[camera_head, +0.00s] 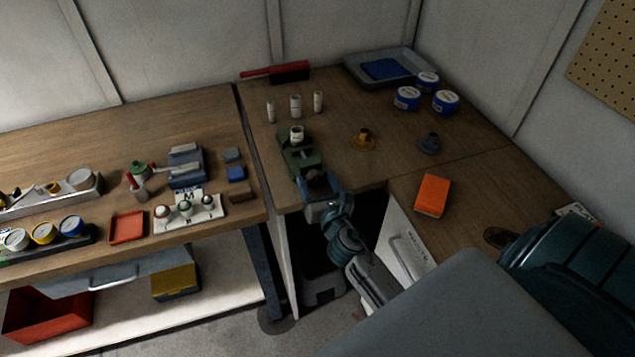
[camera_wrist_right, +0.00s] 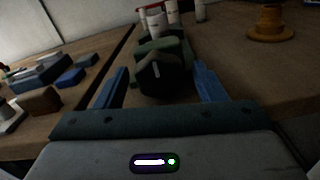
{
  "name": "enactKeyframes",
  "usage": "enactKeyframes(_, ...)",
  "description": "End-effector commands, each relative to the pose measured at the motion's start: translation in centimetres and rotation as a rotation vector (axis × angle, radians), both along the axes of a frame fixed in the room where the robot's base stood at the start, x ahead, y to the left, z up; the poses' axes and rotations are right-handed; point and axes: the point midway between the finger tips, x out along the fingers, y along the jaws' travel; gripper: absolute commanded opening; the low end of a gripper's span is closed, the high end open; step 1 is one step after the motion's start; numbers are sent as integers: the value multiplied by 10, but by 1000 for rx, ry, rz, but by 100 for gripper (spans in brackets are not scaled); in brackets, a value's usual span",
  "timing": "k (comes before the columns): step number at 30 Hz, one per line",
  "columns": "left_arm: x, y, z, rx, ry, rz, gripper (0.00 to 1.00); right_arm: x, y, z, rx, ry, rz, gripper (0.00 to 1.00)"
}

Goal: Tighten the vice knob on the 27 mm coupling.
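A green vice (camera_head: 296,158) stands at the front edge of the corner bench. A white cylindrical coupling (camera_head: 297,134) sits upright at its top; whether the jaws touch it cannot be told. The vice (camera_wrist_right: 171,48) and the white coupling (camera_wrist_right: 156,22) also show in the right wrist view. The dark front end of the vice, with a light bar on it that seems to be the knob (camera_wrist_right: 156,70), faces my right gripper. My right gripper (camera_head: 317,182) is open, its blue fingers (camera_wrist_right: 160,82) apart on either side of that end, with no clear contact. My left gripper is not in view.
Three white cylinders (camera_head: 295,106) stand behind the vice. A yellow spool-like part (camera_head: 363,140) and a dark part (camera_head: 429,144) stand to its right. Blue-labelled tins (camera_head: 445,101) and a grey tray (camera_head: 349,68) are at the back. An orange box (camera_head: 433,195) lies nearer.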

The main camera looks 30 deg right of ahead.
Motion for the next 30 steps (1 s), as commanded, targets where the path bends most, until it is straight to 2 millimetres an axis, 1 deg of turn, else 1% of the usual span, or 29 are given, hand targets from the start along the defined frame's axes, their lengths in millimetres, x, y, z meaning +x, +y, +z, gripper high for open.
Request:
enactKeyframes(1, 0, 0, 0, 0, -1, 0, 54, 0, 0, 0, 0, 0, 0, 53)
enactKeyframes(5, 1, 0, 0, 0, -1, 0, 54, 0, 0, 0, 0, 0, 0, 27)
enactKeyframes(6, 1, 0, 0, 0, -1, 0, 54, 0, 0, 0, 0, 0, 0, 24)
enactKeyframes(10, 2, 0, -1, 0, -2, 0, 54, 0, 0, 0, 26, -6, 0, 24)
enactKeyframes(18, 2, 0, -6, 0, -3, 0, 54, 0, 0, 0, 224, -55, 1, 24)
enactKeyframes(27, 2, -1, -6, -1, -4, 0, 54, 0, 0, 0, 243, -58, 0, 24)
enactKeyframes(28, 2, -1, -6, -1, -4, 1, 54, 0, 0, 0, 243, -58, 0, 49)
enactKeyframes(30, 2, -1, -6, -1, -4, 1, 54, 0, 0, 0, 243, -58, 0, 62)
